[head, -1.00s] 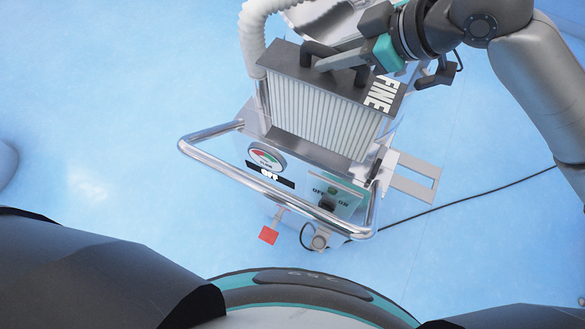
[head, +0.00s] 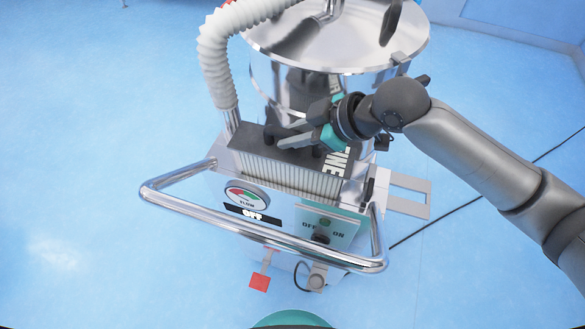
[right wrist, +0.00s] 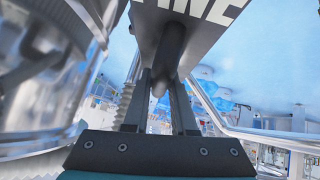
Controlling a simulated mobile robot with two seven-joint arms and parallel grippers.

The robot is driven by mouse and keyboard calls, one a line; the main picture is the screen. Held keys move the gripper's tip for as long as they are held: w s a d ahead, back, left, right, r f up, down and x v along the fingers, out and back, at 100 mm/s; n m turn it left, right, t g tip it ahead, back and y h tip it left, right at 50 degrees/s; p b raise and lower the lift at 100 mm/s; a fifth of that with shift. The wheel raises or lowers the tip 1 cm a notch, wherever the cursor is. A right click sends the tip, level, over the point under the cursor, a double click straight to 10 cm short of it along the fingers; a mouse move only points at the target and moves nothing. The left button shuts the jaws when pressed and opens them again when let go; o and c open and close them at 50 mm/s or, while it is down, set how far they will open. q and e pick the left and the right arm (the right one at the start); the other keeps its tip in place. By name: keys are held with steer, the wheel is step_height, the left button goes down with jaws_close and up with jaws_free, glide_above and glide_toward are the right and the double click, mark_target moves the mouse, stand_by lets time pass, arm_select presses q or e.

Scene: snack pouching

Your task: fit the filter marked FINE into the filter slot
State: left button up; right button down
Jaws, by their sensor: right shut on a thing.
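The filter marked FINE (head: 290,178) has a dark top plate and a white pleated body. In the head view it is upright, with its lower part hidden inside the silver machine housing behind the front panel. A band of pleats shows above the housing. My right gripper (head: 292,140) is shut on the dark handle on the filter's top. In the right wrist view the handle (right wrist: 172,55) shows between the fingers, under the lettered top plate (right wrist: 190,15). The filter slot itself is hidden by the filter. My left gripper is not in view.
The machine has a chrome rail (head: 260,238) in front, a flow gauge (head: 246,197) and an OFF/ON switch panel (head: 325,228). A shiny steel drum (head: 390,45) stands close behind the filter. A ribbed white hose (head: 215,65) is at left. A black cable crosses the blue floor.

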mark_target(321, 160)
step_height(321, 160, down, 9)
steer(key=shift+b, duration=1)
steer(key=c, duration=0.7)
jaws_free()
steer(key=shift+f, duration=0.2)
steer(key=p+v, duration=0.2)
steer(key=v, duration=1)
steer(key=shift+r, duration=0.1)
